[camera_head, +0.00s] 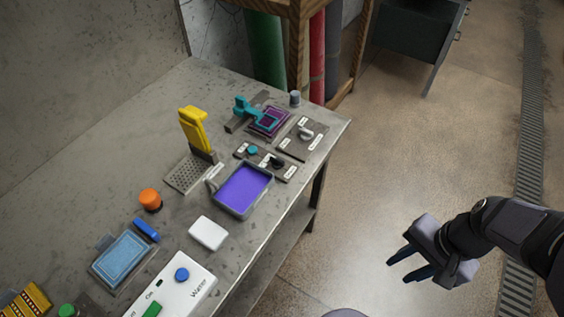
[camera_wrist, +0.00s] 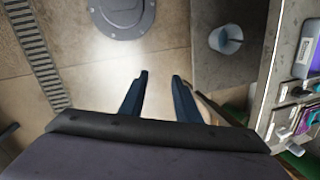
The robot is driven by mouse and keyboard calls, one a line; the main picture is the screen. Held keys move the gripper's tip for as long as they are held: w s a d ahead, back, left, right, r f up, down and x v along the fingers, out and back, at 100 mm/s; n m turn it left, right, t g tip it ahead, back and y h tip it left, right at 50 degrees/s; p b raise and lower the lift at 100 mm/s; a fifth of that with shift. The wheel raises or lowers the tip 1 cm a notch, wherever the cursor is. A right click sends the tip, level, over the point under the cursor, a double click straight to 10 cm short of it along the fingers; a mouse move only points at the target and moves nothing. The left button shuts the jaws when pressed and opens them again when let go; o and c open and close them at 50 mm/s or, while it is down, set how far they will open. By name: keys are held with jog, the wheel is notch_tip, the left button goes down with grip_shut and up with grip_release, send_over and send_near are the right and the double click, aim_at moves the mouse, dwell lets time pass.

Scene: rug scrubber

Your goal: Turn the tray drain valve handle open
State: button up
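A shallow grey tray (camera_head: 243,212) of purple liquid sits near the right edge of the workbench in the head view. A small pale grey handle (camera_head: 211,184) stands at its left side. A grey curved lever (camera_head: 306,132) sits on a dark labelled plate (camera_head: 293,151) farther back. I cannot tell which of these is the drain valve handle. My gripper (camera_head: 395,268) is open and empty, over the floor to the right of the bench, well apart from both. Its two dark fingers (camera_wrist: 158,82) show spread in the wrist view. Part of the purple tray shows at that view's right edge.
The workbench (camera_head: 95,150) also holds a yellow upright tool (camera_head: 194,130), a teal clamp-like piece (camera_head: 255,112), a knob panel (camera_head: 265,160), a white block (camera_head: 208,233) and a white button box (camera_head: 175,290). A bucket (camera_wrist: 226,39) shows beside the bench. The space between gripper and bench is clear.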

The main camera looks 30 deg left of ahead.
jog(key=w+a+f+m+y+b, duration=0.1)
jog(key=w+a+m+y+b, duration=0.2)
jog(key=a, duration=0.6)
jog(key=w+a+f+m+y+b, duration=0.15)
jog(key=a+m, duration=0.25)
jog(key=a, duration=0.4)
jog(key=m+y+b, duration=0.3)
jog(key=m+y, duration=0.4)
jog(key=m, duration=0.1)
send_near(278, 159)
jog(key=shift+s+a+f+h, duration=0.15)
jog(key=shift+s+a+h, duration=0.1)
jog(key=shift+s+a, duration=0.1)
jog(key=shift+w+a+t, duration=0.2)
jog(key=shift+t, duration=0.1)
jog(key=shift+p+x, duration=0.45)
jog(key=shift+x, duration=3.1)
grip_shut()
